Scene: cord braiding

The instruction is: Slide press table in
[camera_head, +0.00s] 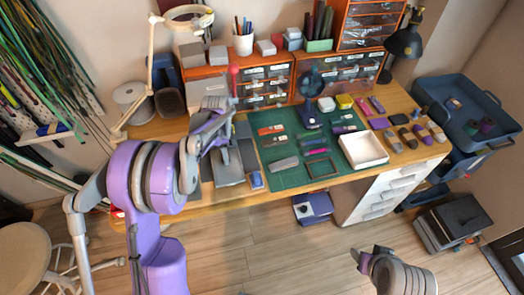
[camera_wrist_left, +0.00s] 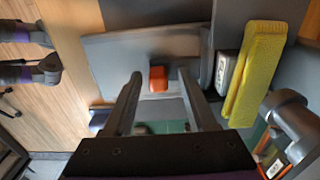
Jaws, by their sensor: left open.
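The press stands at the left of the workbench, partly hidden by my left arm. Its grey flat table (camera_head: 229,168) shows near the front edge. In the left wrist view a grey plate (camera_wrist_left: 110,55), which looks like the press table, lies beyond my fingers. A small orange-red block (camera_wrist_left: 158,78) shows on it between the fingertips. My left gripper (camera_wrist_left: 159,73) is open, with two dark fingers apart and nothing clearly held. Whether the fingers touch the plate or block I cannot tell. My right gripper (camera_head: 360,259) is low at the right, away from the bench; its fingers are unclear.
A green mat (camera_head: 290,178) with several tools lies right of the press. A white tray (camera_head: 363,150) sits at its right end. A yellow bar (camera_wrist_left: 255,70) is close to the right finger in the wrist view. Orange drawer units (camera_head: 268,72) line the back.

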